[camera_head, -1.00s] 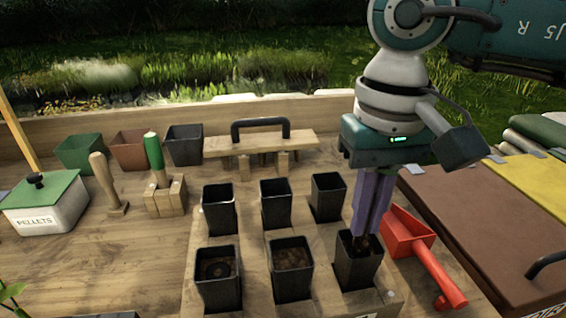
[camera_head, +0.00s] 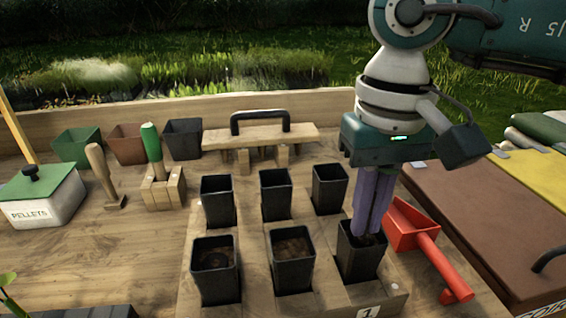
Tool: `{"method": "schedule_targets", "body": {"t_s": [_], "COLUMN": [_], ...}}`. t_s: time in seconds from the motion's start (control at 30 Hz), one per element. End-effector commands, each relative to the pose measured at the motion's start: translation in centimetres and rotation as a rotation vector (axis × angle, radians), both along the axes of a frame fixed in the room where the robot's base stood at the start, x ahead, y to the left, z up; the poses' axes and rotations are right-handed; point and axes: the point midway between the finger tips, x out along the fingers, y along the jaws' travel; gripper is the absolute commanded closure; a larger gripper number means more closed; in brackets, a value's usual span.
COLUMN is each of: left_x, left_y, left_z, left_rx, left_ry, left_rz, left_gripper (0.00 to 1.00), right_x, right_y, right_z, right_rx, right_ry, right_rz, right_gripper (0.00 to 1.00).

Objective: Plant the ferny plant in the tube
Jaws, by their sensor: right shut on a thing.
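My right gripper (camera_head: 368,234) points down with its purple fingers at the mouth of the front right black tube (camera_head: 358,265). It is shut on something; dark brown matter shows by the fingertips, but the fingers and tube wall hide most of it. The front left tube (camera_head: 216,283) and front middle tube (camera_head: 293,270) hold brown soil. The three back tubes, left (camera_head: 218,206), middle (camera_head: 275,200) and right (camera_head: 328,194), look empty. Green leaves of a plant (camera_head: 8,290) show at the lower left edge, cut off; I cannot tell if they are ferny. My left gripper is out of view.
The tubes stand in a wooden rack (camera_head: 255,285). A red scoop (camera_head: 415,235) lies close to the right. A brown lidded bin (camera_head: 490,225) is further right. Pellet box (camera_head: 45,205), dibber stand (camera_head: 162,192) and handled wooden press (camera_head: 260,138) stand left and behind.

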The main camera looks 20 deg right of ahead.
Motion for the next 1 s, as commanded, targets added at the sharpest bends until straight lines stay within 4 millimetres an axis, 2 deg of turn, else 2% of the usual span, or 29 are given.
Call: {"method": "schedule_targets", "body": {"t_s": [1.0], "left_x": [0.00], "left_y": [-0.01], "left_z": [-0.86], "left_rx": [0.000], "left_ry": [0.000], "left_rz": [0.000], "left_gripper": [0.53], "right_x": [0.01], "right_y": [-0.02], "right_z": [-0.37], "right_rx": [-0.001], "right_ry": [-0.001], "right_rz": [0.000], "right_gripper": [1.00]}}
